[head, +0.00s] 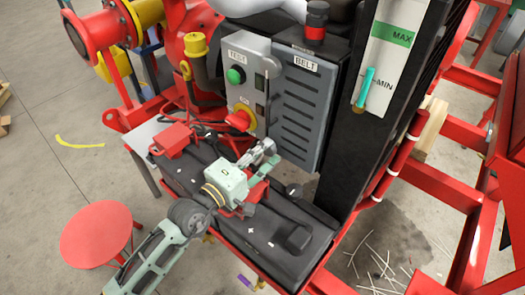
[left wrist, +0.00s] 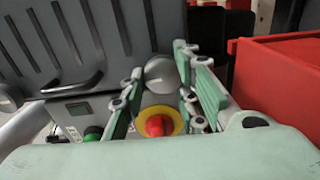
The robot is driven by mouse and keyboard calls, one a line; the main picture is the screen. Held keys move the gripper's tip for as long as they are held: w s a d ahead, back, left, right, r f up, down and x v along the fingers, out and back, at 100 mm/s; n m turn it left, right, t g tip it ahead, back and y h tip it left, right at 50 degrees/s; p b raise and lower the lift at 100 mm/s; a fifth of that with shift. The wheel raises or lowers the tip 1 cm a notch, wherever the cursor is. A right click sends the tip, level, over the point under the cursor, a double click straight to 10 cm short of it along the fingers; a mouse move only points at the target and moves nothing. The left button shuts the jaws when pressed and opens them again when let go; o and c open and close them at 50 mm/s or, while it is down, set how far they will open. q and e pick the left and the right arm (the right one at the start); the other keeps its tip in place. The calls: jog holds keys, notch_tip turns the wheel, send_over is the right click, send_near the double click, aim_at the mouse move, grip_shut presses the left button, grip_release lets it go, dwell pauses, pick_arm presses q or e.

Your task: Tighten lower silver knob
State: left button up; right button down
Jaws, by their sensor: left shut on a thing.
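The lower silver knob (left wrist: 161,74) is a round grey disc on the grey control panel (head: 240,70). In the left wrist view it sits between the fingertips of my left gripper (left wrist: 158,80), which is shut on it. In the head view the pale green gripper (head: 264,152) reaches up to the panel's lower end, and its fingers largely hide the knob. An upper silver knob (head: 273,67) sits near the top of the panel, clear of the gripper. My right gripper is in neither view.
A red-and-yellow knob (head: 241,117) and a green button (head: 236,75) are close by on the panel. The slotted belt cover (head: 302,110) stands to the right. A red box (head: 172,139) lies on the left of the black top. A red round stool (head: 96,235) stands at lower left.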

pick_arm(q)
jog(key=shift+r, duration=0.25)
jog(key=shift+c, duration=1.4)
jog(key=n, duration=0.2)
jog(key=n+p, duration=0.1)
jog(key=n, duration=0.1)
jog(key=shift+w+a+r, duration=0.1)
jog(key=shift+w+r, duration=0.05)
jog(key=shift+w, duration=0.05)
jog(key=o, duration=1)
jog(key=shift+s, duration=0.1)
jog(key=v, duration=1.2)
